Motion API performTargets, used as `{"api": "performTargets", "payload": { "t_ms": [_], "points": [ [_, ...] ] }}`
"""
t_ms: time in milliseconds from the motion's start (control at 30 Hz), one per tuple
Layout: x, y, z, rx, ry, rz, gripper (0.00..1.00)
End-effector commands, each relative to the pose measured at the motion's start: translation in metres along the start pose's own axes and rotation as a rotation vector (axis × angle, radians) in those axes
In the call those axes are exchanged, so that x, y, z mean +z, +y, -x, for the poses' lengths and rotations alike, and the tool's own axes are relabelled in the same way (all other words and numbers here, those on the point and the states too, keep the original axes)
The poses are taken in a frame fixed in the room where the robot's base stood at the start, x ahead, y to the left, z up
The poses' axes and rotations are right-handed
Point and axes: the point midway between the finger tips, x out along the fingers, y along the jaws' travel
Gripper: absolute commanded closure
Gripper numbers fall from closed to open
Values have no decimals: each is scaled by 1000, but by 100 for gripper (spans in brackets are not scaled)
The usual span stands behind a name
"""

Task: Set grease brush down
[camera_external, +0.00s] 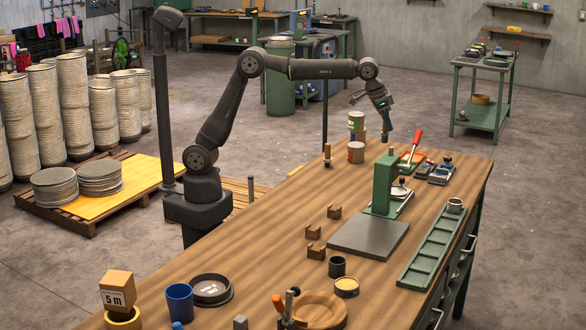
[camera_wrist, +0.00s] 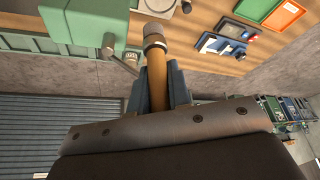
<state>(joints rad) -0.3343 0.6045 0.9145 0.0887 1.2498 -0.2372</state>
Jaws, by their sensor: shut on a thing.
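My gripper (camera_external: 384,106) is raised over the far end of the wooden workbench (camera_external: 290,215). It is shut on the grease brush, whose end hangs below the fingers (camera_external: 389,134). In the wrist view the brush's wooden handle (camera_wrist: 156,78) runs between the dark fingers (camera_wrist: 156,90), with a grey band and a dark end beyond them. The brush is clear of the bench top as far as I can see. Part of its handle is hidden by the gripper.
A green press (camera_external: 383,183) stands close below my gripper. Cans (camera_external: 356,153) stand left of it, and a red-handled tool (camera_external: 416,143) lies to its right. A small upright wooden-handled item (camera_external: 327,154) stands at the bench's left edge.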

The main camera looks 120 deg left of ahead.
Motion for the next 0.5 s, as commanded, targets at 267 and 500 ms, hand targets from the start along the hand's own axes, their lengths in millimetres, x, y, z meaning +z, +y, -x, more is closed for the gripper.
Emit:
{"api": "performTargets", "payload": {
  "t_ms": [267,500],
  "points": [
    [-53,-143,-46,-99,2,243,100],
    [-68,-263,-75,-173,5,427,100]
  ]
}}
